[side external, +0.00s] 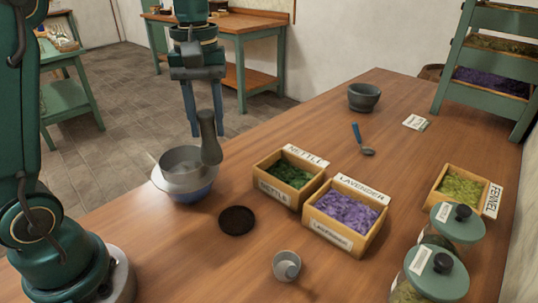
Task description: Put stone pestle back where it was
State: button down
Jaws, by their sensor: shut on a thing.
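The stone pestle (209,140) is dark grey and upright, its thick end down. My gripper (205,125) is shut on it, with the blue fingers reaching down from above. The pestle's lower end overlaps the right rim of the metal sieve or bowl in this view; I cannot tell whether they touch. The stone mortar (364,97) stands at the back of the table, well to the right of my gripper, and looks empty.
A dark round mat (237,221), nettle box (290,176), lavender box (345,215), blue-handled spoon (358,138), small metal cup (287,265), fennel box (460,190) and lidded jars (435,270) occupy the table (320,125).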

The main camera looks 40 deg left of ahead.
jog(key=d+f+m, duration=0.1)
jog(key=d+m, duration=0.1)
jog(key=d, duration=0.4)
jog(key=f, duration=1)
jog(key=shift+s+d, duration=0.1)
jog(key=shift+s, duration=0.2)
jog(key=c, duration=0.5)
grip_release()
jog(key=shift+f, duration=0.15)
